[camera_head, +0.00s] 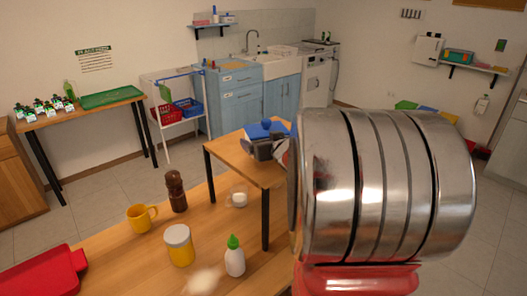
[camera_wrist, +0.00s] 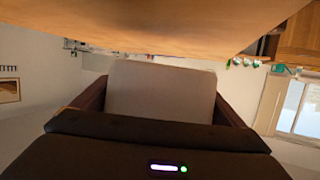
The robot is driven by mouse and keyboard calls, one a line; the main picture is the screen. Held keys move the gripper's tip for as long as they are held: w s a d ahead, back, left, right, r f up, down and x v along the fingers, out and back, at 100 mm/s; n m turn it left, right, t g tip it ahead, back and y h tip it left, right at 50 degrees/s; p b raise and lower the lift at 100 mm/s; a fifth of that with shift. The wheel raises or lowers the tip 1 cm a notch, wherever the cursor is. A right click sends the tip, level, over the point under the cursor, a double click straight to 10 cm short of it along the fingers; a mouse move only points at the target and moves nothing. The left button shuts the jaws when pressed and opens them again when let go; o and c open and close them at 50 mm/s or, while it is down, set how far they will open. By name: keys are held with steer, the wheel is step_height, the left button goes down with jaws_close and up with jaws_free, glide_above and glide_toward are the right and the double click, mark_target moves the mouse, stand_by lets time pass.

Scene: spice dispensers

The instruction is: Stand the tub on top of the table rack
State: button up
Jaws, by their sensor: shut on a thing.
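The table rack (camera_head: 228,158) is a raised wooden shelf on black legs, standing on the wooden table. My gripper (camera_head: 262,149) is over its top, partly hidden by my arm. In the wrist view my gripper (camera_wrist: 160,100) is shut on a pale, flat-faced thing (camera_wrist: 160,90), which I take to be the tub, with a dark finger on each side. A blue thing with a round knob (camera_head: 266,129) shows just behind my gripper in the head view; I cannot tell whether it is part of the tub. Contact between the tub and the rack is hidden.
On the table stand a yellow mug (camera_head: 141,217), a brown mill (camera_head: 176,192), a white-lidded yellow jar (camera_head: 179,245), a green-capped white bottle (camera_head: 235,257) and a small white pot (camera_head: 239,199). A red tray (camera_head: 45,275) lies at the left. The rack's left part is clear.

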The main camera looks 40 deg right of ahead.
steer(key=shift+f, duration=1.8)
steer(key=shift+f, duration=0.1)
steer(key=o, duration=1.1)
steer(key=shift+s+a+r, duration=0.15)
steer(key=shift+s+r, duration=0.05)
steer(key=shift+s, duration=0.2)
steer(key=shift+v, duration=5.55)
steer(key=shift+a, duration=0.15)
